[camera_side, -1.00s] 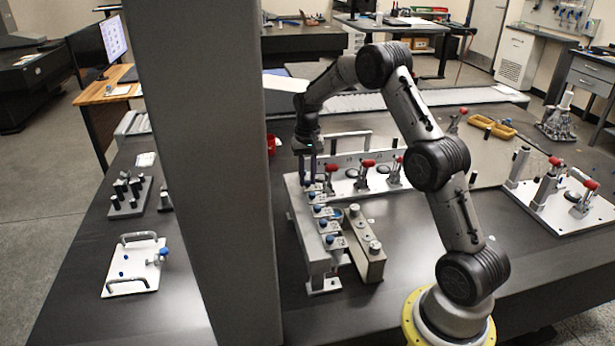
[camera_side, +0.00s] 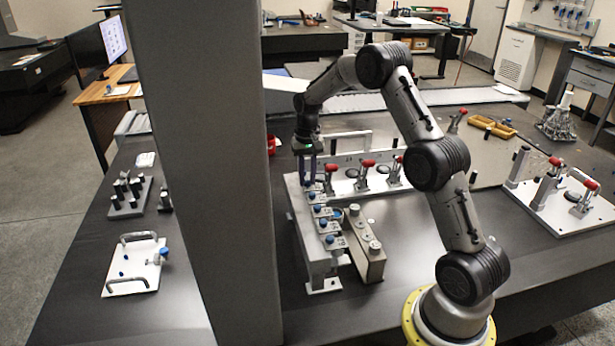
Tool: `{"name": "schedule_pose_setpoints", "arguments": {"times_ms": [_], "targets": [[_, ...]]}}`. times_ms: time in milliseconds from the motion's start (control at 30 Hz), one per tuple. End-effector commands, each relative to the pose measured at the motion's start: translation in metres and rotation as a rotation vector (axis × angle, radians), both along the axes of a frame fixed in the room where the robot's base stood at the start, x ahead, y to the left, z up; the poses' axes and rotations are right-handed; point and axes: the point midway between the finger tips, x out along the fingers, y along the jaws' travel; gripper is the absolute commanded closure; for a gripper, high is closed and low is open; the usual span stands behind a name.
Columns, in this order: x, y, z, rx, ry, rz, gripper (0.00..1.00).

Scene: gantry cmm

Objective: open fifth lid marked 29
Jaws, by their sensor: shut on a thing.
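A row of small pale lids with blue knobs sits along a long grey block (camera_side: 318,262). The nearest knob (camera_side: 329,238) and the ones behind it are uncovered by my arm. My gripper (camera_side: 308,181) points down at the far end of this row, shut on the farthest lid's knob, which the fingers mostly hide. The lids bear small dark markings, too small to read, so I cannot confirm which one says 29. I cannot tell whether the held lid is raised.
A grey block with round pale caps (camera_side: 367,248) stands just right of the row. Red-handled clamps (camera_side: 367,164) stand behind it. A thick grey column (camera_side: 215,180) rises on the left.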

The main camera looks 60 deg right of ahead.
Motion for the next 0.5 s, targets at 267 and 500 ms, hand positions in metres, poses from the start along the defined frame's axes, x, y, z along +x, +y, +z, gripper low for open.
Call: {"name": "schedule_pose_setpoints", "arguments": {"times_ms": [267, 500], "targets": [[0.0, 0.0, 0.001, -0.001, -0.001, 0.0, 1.0], [0.02, 0.019, 0.001, -0.001, -0.002, 0.005, 1.0]]}}
